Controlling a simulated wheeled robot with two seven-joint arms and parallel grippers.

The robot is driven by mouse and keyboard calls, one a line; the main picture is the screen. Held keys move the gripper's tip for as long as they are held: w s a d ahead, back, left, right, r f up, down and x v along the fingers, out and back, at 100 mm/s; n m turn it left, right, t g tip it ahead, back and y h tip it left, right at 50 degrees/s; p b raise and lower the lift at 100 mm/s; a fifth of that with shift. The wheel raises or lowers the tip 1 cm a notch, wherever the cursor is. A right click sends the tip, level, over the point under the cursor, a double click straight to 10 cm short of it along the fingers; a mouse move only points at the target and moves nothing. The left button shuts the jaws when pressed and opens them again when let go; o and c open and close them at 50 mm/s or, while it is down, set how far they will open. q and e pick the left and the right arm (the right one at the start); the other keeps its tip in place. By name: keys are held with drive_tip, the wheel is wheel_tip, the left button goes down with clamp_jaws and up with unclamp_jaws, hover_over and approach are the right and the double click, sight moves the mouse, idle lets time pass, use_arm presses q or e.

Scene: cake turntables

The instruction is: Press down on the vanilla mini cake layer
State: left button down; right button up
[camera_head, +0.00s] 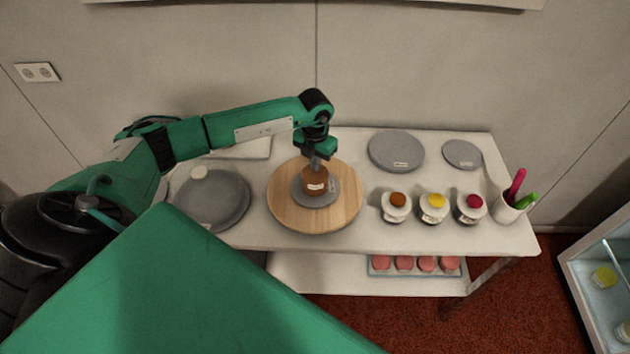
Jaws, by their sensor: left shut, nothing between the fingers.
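A small brown cake layer (315,183) with a white label sits on a grey disc (330,198) in the middle of the round wooden turntable (285,213). I cannot read the label, so I cannot tell its flavour. My left gripper (315,164) points down directly over this cake with its fingers shut and empty. The fingertips are at its top; whether they touch it is hard to tell. My right gripper is out of view.
Three jars with brown (397,200), yellow (435,201) and red (473,202) tops stand right of the wooden turntable. Grey discs (397,151) lie behind them. A white cup (505,210) holds coloured tools. Pink items (404,263) sit on the lower shelf.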

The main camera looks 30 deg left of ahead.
use_arm(q)
drive_tip(key=shift+f+b, duration=0.75)
drive_tip(key=shift+f, duration=0.15)
drive_tip(key=shift+s+f, duration=0.2)
drive_tip(key=shift+f, duration=0.05)
idle(0.7)
drive_tip(key=shift+b, duration=0.45)
drive_tip(key=shift+r, duration=0.2)
idle(1.0)
drive_tip(key=shift+b, duration=1.35)
idle(2.0)
drive_tip(key=shift+w+r+p, duration=0.2)
drive_tip(key=shift+r+p, duration=1.8)
drive_tip(key=shift+r, duration=1.55)
drive_tip(key=shift+r+p, duration=0.45)
drive_tip(key=shift+r, duration=0.55)
